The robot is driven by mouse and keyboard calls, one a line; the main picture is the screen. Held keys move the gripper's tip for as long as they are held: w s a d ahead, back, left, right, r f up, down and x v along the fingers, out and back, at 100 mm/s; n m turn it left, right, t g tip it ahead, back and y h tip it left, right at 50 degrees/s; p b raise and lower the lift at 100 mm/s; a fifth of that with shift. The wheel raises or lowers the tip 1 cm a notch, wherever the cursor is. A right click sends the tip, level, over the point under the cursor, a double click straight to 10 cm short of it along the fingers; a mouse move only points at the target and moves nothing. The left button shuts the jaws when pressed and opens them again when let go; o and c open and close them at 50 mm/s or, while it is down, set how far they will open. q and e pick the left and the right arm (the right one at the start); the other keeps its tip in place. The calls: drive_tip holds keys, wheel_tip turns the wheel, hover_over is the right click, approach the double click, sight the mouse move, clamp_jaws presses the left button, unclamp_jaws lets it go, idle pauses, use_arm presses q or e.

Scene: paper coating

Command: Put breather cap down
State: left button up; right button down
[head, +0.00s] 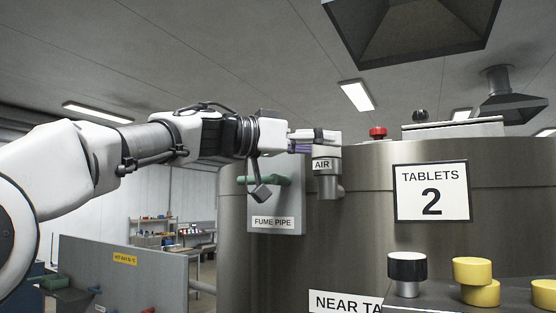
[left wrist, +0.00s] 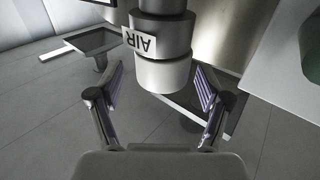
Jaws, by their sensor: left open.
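The breather cap looks to be the plain grey cylinder (left wrist: 163,73) at the end of the AIR pipe in the left wrist view, where the AIR label (left wrist: 142,42) reads upside down. It appears seated on the pipe. In the head view the AIR pipe (head: 328,188) stands out from the steel tank, with its top partly hidden by my gripper. My left gripper (head: 325,138) is at the top of this pipe. In the left wrist view its two fingers (left wrist: 160,92) are spread wide, one on each side of the cap, with gaps visible. My right gripper is not in view.
The steel tank (head: 360,215) with a TABLETS 2 sign (head: 432,191) fills the right. A FUME PIPE panel (head: 273,222) with a green handle is left of the AIR pipe. Black and yellow knobs (head: 473,280) stand front right. A dark hood (head: 410,25) hangs overhead.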

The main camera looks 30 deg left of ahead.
use_arm(q)
drive_tip(key=s+a+b, duration=0.1)
drive_tip(key=s+f+b, duration=0.1)
drive_tip(key=a+b, duration=0.1)
drive_tip(key=b, duration=0.1)
drive_tip(key=shift+s+a+f, duration=0.25)
drive_tip(key=shift+s+a, duration=0.05)
drive_tip(key=shift+s, duration=0.1)
drive_tip(key=b, duration=0.3)
approach(314, 151)
drive_tip(key=r, duration=0.1)
drive_tip(key=shift+w+d+r, duration=0.15)
drive_tip(key=shift+d, duration=0.05)
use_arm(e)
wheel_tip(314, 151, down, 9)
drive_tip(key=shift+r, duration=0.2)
use_arm(q)
drive_tip(key=shift+d, duration=0.1)
